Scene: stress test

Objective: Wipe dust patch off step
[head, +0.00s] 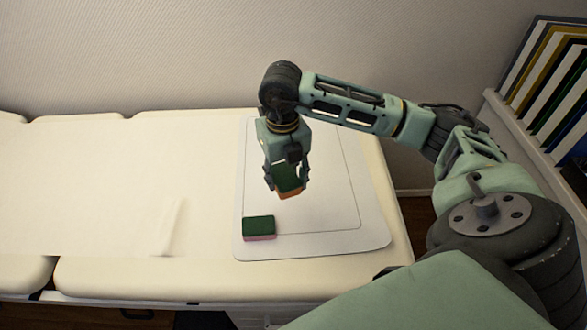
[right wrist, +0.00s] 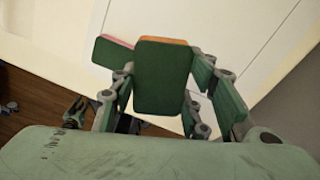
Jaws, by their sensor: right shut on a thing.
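My right gripper (head: 286,184) is shut on a sponge (head: 289,177) with a green face and an orange layer. It holds this sponge above a pale flat board (head: 375,243) with a thin outline. In the right wrist view the held sponge (right wrist: 162,78) sits between the fingers, green face toward the camera. A second sponge (head: 259,227), green on top and pink below, lies on the board near its front left corner; it also shows in the right wrist view (right wrist: 108,54). I cannot make out a step or a dust patch. My left gripper is not in view.
The board lies on a cream padded couch (head: 110,190), whose left part is clear. A wall (head: 150,55) stands behind. Upright folders (head: 552,80) stand on a shelf at the right. Dark wooden floor (head: 418,212) shows beyond the couch's right end.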

